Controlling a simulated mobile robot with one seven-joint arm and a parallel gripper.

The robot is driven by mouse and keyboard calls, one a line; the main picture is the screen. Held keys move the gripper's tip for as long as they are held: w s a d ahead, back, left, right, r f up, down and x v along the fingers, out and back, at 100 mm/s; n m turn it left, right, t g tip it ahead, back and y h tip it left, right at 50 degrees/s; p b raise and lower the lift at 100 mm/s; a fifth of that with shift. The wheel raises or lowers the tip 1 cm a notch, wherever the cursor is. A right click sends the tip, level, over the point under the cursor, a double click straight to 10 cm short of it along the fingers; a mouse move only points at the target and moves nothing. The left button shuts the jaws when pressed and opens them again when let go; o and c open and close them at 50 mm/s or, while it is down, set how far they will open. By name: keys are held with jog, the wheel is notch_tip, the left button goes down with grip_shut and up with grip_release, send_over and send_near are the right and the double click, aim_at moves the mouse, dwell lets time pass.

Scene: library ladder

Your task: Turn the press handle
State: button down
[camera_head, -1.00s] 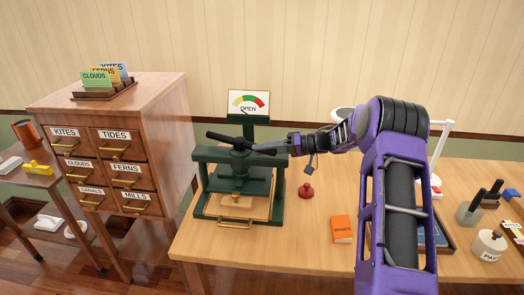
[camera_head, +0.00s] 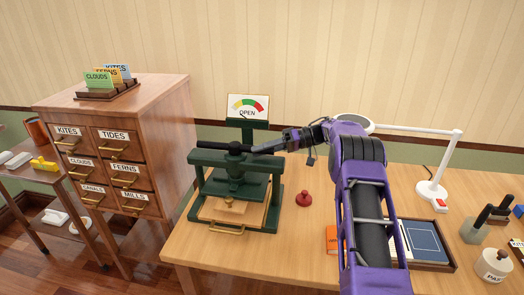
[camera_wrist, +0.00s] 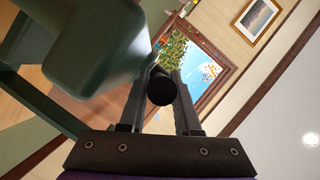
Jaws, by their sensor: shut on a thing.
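The green press (camera_head: 275,205) stands at the left end of the wooden table. Its black press handle (camera_head: 216,145) is a bar lying across the top of the screw, about level across the picture. My gripper (camera_head: 270,146) is at the right end of this bar and shut on it. In the wrist view the round black end of the handle (camera_wrist: 161,88) sits between the two fingers of my gripper (camera_wrist: 160,95). A wooden board with a brass pull (camera_head: 226,230) lies in the press bed.
A wooden drawer cabinet (camera_head: 165,110) stands close on the left. A red knobbed stamp (camera_head: 304,197) and a partly hidden orange book (camera_head: 332,240) are right of the press. A white lamp (camera_head: 440,170) stands farther right.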

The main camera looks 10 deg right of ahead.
jog(key=shift+w+a+r, duration=0.1)
jog(key=shift+r, duration=0.05)
jog(key=c, duration=0.6)
grip_release()
jog(key=shift+f, duration=0.25)
